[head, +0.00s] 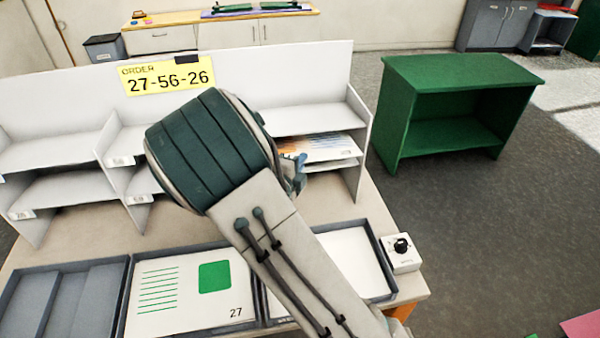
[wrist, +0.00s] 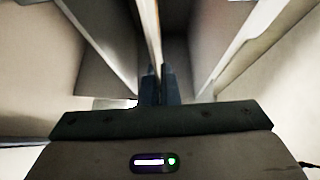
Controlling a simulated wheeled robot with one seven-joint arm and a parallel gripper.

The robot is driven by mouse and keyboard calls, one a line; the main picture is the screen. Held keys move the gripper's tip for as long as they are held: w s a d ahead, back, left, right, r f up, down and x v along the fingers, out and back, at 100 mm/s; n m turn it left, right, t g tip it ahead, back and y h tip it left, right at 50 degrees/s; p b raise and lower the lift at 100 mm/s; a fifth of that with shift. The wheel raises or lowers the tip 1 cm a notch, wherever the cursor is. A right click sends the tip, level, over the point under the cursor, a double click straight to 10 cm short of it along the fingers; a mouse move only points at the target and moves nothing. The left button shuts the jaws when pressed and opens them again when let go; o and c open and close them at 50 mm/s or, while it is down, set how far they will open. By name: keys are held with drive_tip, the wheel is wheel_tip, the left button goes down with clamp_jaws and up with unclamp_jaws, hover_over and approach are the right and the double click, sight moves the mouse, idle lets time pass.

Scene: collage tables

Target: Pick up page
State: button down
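A page (head: 318,148) with orange and blue print lies in the right-hand bay of the white shelf unit, partly hidden by my arm. My gripper (head: 298,168) is at the front of that bay, beside the page's left end; its fingers are mostly hidden in the head view. In the wrist view my gripper (wrist: 158,85) has its dark fingers close together, with a thin pale edge (wrist: 153,45) running between them. I cannot tell whether that edge is the page or a shelf board, or whether the fingers press on it.
A yellow order card (head: 166,76) reads 27-56-26. On the table, a tray holds a page (head: 190,295) marked 27; the left tray (head: 60,300) looks empty; the right tray (head: 390,272) holds a pale sheet. A dial box (head: 402,252) stands right. A green cabinet (head: 450,105) stands beyond.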

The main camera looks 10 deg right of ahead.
drive_tip(key=s+b, duration=0.5)
drive_tip(key=s, duration=0.4)
drive_tip(key=shift+a+r, duration=0.2)
